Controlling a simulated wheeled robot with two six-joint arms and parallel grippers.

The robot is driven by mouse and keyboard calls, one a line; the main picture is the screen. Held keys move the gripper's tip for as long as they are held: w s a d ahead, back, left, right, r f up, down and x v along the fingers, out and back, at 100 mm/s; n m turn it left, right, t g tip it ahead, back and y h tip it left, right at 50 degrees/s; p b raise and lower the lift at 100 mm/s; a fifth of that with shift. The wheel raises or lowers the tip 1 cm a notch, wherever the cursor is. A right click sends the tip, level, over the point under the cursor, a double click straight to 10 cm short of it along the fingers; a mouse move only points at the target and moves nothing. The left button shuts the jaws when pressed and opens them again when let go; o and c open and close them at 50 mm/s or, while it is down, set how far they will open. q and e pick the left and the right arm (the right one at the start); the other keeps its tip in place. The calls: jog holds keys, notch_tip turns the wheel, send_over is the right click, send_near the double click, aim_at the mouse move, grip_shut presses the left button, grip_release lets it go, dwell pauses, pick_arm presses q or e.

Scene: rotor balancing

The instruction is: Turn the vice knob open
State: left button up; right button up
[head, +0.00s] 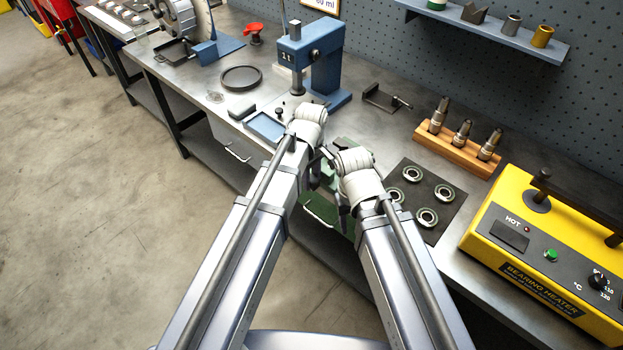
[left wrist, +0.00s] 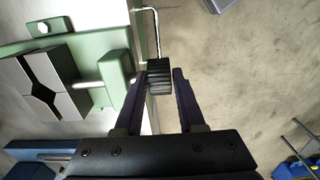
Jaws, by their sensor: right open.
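The green vice (left wrist: 118,72) is at the left of the left wrist view, its pale jaws (left wrist: 40,85) apart with a dark gap between. A metal shaft leads through its end block to the black ribbed knob (left wrist: 159,75), out past the bench edge. My left gripper (left wrist: 160,88) has one finger on each side of the knob, close against it, and appears shut on it. In the head view my arms hide much of the green vice (head: 328,180) and the knob. My right gripper (head: 343,212) is open beside the vice, partly hidden by its wrist.
A blue press (head: 325,60) stands behind my left wrist. A dark mat (head: 443,171) with several bearing rings lies right of the vice, before a wooden tool block (head: 455,153). A yellow bearing heater (head: 540,260) is at the right. Open floor (head: 110,220) lies left.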

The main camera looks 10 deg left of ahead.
pick_arm(q)
grip_shut()
dwell(0.3)
jog(key=shift+w+a+f+g+h+b, duration=0.2)
jog(key=shift+g+h+b, duration=0.15)
jog(key=shift+g+h, duration=0.35)
jog(key=shift+w+a+g+h+b, duration=0.1)
jog(key=shift+g+h+b, duration=0.25)
jog(key=shift+h, duration=0.35)
jog(key=shift+a+f+g+h+b, duration=0.15)
jog(key=shift+g+h+b, duration=0.6)
jog(key=shift+h+b, duration=0.3)
jog(key=shift+g+h+b, duration=0.3)
jog(key=shift+h+b, duration=0.05)
jog(key=shift+b, duration=0.15)
